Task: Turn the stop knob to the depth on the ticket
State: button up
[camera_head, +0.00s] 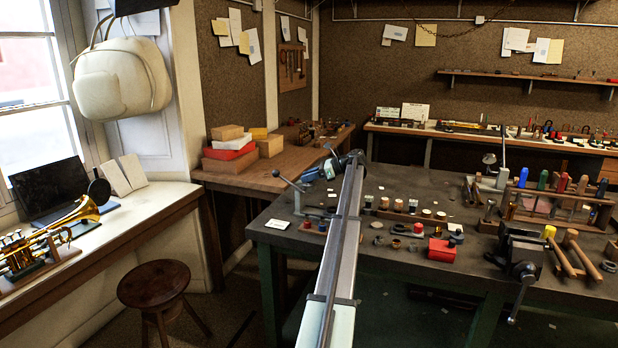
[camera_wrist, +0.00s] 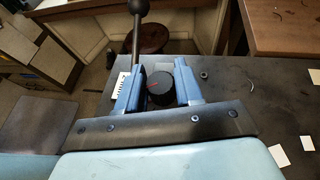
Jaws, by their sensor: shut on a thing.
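The stop knob (camera_wrist: 160,89) is a round black knob with a red mark on its face, in the middle of the wrist view. My gripper (camera_wrist: 159,92) has one blue finger on each side of the knob and is shut on it. A white strip with dark marks (camera_wrist: 118,88) shows just left of the left finger. A dark lever with a ball end (camera_wrist: 138,25) rises behind the knob. In the head view my gripper (camera_head: 311,176) is at the lever device (camera_head: 290,186) on the bench, and the knob cannot be made out. I cannot read any depth or ticket writing.
A white card (camera_head: 278,224) lies at the front left of the dark bench (camera_head: 390,270). Small cups, spools and a red block (camera_head: 441,250) stand to the right. A vise (camera_head: 518,255) is at the front right. A stool (camera_head: 155,285) stands left of the bench.

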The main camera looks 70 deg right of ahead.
jog(key=shift+n+g+y, duration=0.8)
jog(key=shift+n+y, duration=1.3)
jog(key=shift+y, duration=0.1)
jog(key=o, duration=1)
jog(key=shift+c, duration=0.2)
jog(key=shift+a, duration=0.1)
